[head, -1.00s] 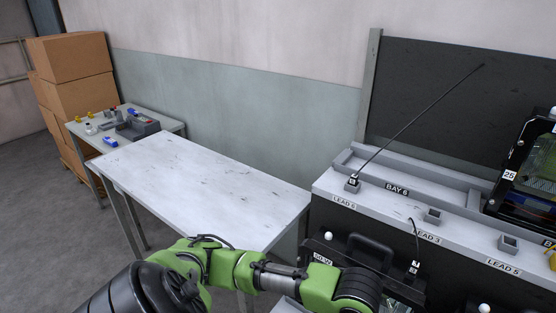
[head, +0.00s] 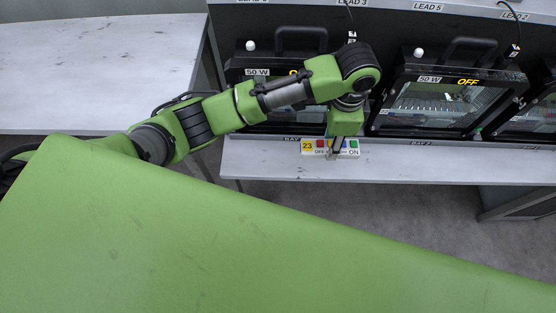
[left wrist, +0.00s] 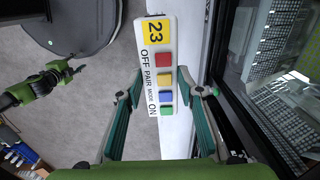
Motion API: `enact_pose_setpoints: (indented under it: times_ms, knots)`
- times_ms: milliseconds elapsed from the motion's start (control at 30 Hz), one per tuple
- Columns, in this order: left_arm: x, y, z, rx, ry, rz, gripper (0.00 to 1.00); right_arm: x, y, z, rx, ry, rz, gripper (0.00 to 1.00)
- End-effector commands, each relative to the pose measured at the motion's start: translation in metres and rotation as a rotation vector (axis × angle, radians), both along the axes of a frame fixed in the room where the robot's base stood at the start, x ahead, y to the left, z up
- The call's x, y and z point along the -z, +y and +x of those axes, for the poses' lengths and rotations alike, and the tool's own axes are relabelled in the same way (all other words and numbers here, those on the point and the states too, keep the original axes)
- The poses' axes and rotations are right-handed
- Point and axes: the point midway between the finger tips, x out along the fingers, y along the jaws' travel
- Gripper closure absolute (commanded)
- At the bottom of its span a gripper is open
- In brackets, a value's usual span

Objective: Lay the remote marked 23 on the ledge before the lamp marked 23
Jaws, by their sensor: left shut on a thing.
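My left gripper (head: 337,150) is shut on the remote (head: 350,147), a white bar with a yellow 23 label and red, yellow, blue and green buttons. The left wrist view shows the remote (left wrist: 155,70) between the green fingers (left wrist: 160,92). It is over the pale ledge (head: 400,166) in front of the lamps; whether it touches cannot be told. A black lamp (head: 242,72) is partly hidden behind my left arm. Another lamp (head: 435,100), labelled 50 W and OFF, stands to its right. I cannot read a 23 on either lamp. My right gripper (left wrist: 72,70) shows at the wrist view's left.
A bare pale table (head: 100,75) stands at the left. A third lamp (head: 535,115) is cut off at the right edge. Lead labels and dark cables (head: 515,35) run along the top. The ledge is clear right of the remote.

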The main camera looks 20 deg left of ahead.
Motion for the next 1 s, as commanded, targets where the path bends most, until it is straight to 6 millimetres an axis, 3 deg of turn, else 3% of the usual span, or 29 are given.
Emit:
enact_pose_setpoints:
  times_ms: [133, 433, 600, 833, 967, 1000]
  knots:
    - [0.009, 0.02, 0.0, 0.018, 0.0, 0.007, 0.89, -0.002, 0.001, 0.0, -0.001, 0.0, 0.001, 0.6]
    - [0.041, 0.095, -0.003, 0.013, 0.0, 0.007, 0.89, -0.01, 0.01, -0.001, -0.004, 0.0, 0.011, 0.6]
    - [0.07, 0.113, -0.004, 0.016, 0.001, 0.004, 0.89, -0.009, 0.017, -0.001, -0.003, 0.001, 0.02, 0.6]
    - [0.085, 0.125, -0.005, 0.017, 0.0, 0.003, 0.89, -0.008, 0.015, -0.001, -0.004, 0.001, 0.018, 0.6]
    - [0.103, 0.141, -0.006, 0.014, 0.002, 0.007, 0.89, -0.008, 0.012, -0.001, -0.004, 0.001, 0.014, 0.6]
    - [0.111, 0.138, -0.006, 0.017, 0.002, 0.004, 0.89, -0.007, 0.011, -0.001, -0.004, 0.001, 0.012, 0.6]
